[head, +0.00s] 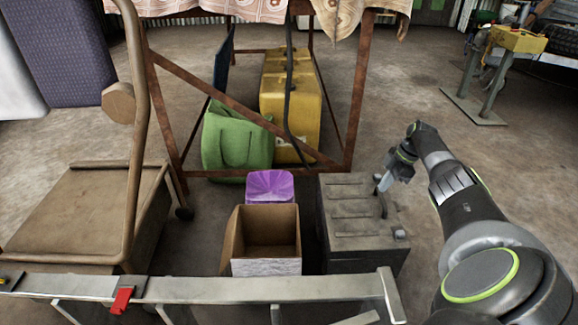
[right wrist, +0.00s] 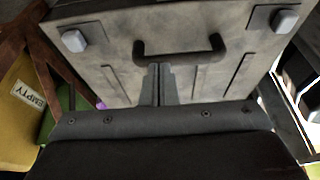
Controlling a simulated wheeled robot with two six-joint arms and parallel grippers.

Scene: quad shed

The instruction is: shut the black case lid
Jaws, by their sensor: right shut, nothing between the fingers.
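The black case (head: 362,242) looks dark grey and stands on the floor in the lower middle right of the head view. Its ribbed lid (head: 348,208) lies flat over the box; I cannot tell if a thin gap remains. My right gripper (head: 381,186) is at the lid's right edge, shut and empty, close to the dark handle. In the right wrist view, the closed fingertips (right wrist: 159,70) are just by the handle (right wrist: 180,50), between two pale latches (right wrist: 75,41). I cannot tell whether they touch. My left gripper is not in view.
An open cardboard box (head: 267,267) and a purple bin (head: 270,186) stand left of the case. A green bag (head: 236,140) and a yellow container (head: 291,95) sit under the table behind. A metal rail (head: 220,288) crosses the front.

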